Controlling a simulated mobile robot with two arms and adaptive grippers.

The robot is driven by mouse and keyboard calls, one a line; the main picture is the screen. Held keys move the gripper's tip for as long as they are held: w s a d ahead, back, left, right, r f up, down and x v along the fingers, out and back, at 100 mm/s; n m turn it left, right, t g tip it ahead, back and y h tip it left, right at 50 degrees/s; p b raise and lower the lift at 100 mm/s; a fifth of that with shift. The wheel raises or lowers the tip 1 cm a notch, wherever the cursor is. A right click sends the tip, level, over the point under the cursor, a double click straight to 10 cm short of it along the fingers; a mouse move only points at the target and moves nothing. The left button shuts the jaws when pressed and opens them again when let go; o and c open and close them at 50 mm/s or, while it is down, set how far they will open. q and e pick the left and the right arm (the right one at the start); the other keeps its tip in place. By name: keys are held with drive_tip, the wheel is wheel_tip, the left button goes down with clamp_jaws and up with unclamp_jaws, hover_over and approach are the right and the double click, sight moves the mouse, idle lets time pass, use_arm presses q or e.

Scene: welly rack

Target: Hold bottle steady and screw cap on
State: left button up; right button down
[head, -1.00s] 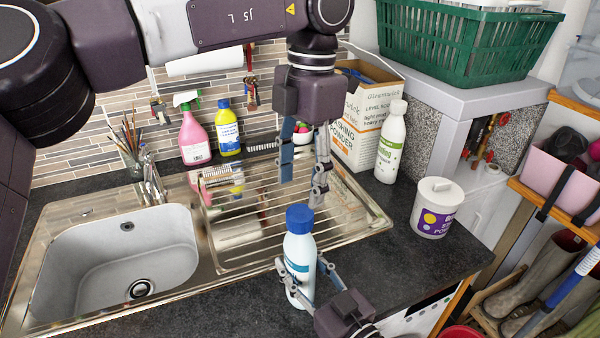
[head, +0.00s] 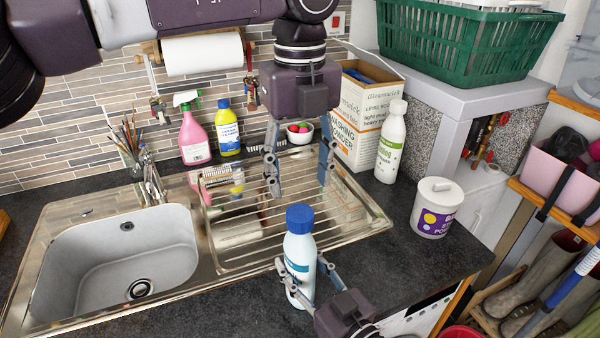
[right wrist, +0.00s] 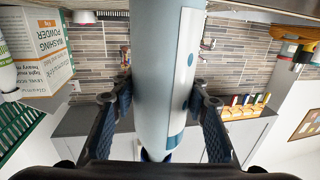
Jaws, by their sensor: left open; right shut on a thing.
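A white bottle (head: 299,262) with a light blue label stands upright at the front edge of the sink's drainer. A blue cap (head: 299,218) sits on its top; I cannot tell how tightly. My right gripper (head: 300,277) is shut around the bottle's lower body. In the right wrist view the bottle (right wrist: 166,85) fills the middle between the two fingers. My left gripper (head: 298,190) is open and empty above the drainer, its fingers pointing down, above and behind the cap in the picture.
The steel sink (head: 225,268) lies left and behind. A white bottle with a green label (head: 391,145), a washing powder box (head: 362,120) and a purple-labelled tub (head: 437,207) stand to the right. Pink (head: 193,138) and yellow (head: 228,132) bottles stand at the back. Dark counter (head: 400,255) is clear.

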sight(300, 212)
use_arm(q)
drive_tip(key=shift+f, duration=0.15)
drive_tip(key=shift+f, duration=3.85)
drive_tip(key=shift+c, duration=0.5)
